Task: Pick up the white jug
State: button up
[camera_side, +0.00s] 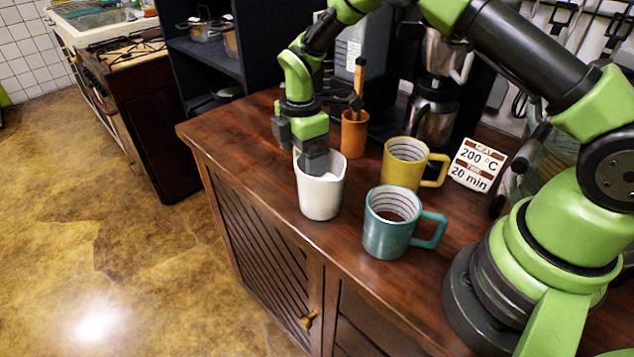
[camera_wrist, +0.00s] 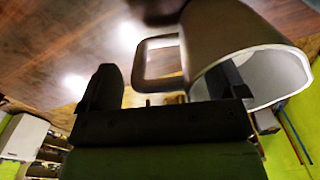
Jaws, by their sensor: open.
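The white jug (camera_side: 320,197) stands upright on the wooden counter near its front edge. My gripper (camera_side: 300,152) is over its rim, pointing down, with open jaws. In the wrist view, the jug (camera_wrist: 215,35) shows its opening and its handle (camera_wrist: 157,62). One finger of my gripper (camera_wrist: 168,88) is inside the mouth of the jug. The other finger is outside, beyond the handle, so the jug's wall and handle lie between the fingers. The handle is hidden in the side view.
A teal mug (camera_side: 388,235) with dark contents stands right of the jug, nearer the camera. A yellow mug (camera_side: 403,172) stands behind it. An orange-brown cup (camera_side: 354,138) with utensils is behind the jug. A sign (camera_side: 477,166) and a coffee machine (camera_side: 433,110) stand farther back.

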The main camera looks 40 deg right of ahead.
jog(key=shift+f, duration=0.35)
jog(key=c, duration=1.4)
jog(key=shift+r, duration=0.2)
jog(key=shift+c, duration=0.2)
jog(key=shift+r, duration=4.85)
